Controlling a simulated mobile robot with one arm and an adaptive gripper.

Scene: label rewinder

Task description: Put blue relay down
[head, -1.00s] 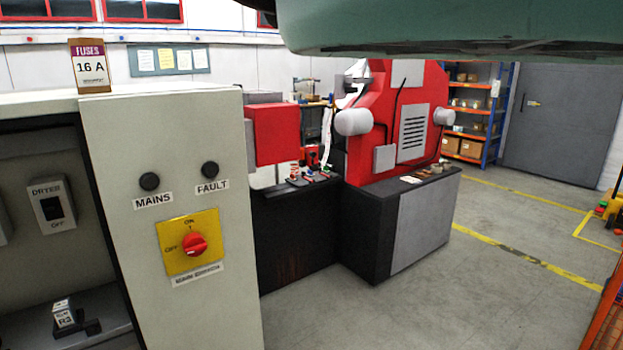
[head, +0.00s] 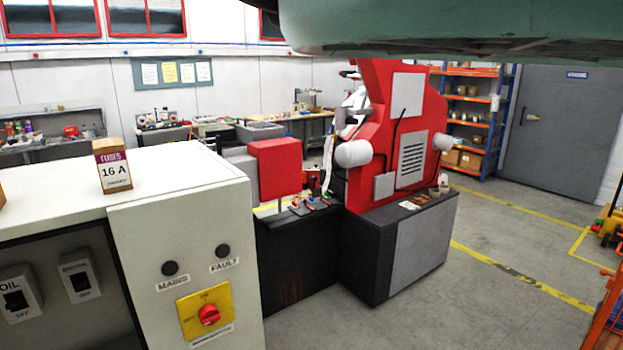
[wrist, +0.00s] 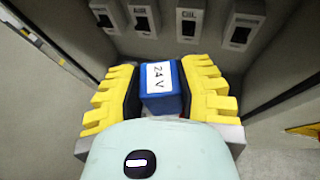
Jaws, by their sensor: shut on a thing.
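The blue relay (wrist: 161,88), a small block with a white "24 V" label, is in the wrist view. My gripper (wrist: 160,90) is shut on it, with a yellow ridged finger on each side. It is held in front of the open cabinet, whose switches show beyond it. In the head view my gripper and the blue relay do not show. The cabinet's light top (head: 60,210) shows at the left of the head view.
A fuses box (head: 114,172) stands on the cabinet top. A panel with a red main switch (head: 208,315) faces the front. Switch boxes (wrist: 187,20) line the cabinet back. A red rewinder machine (head: 385,150) stands behind. Open floor (head: 450,310) lies at the right.

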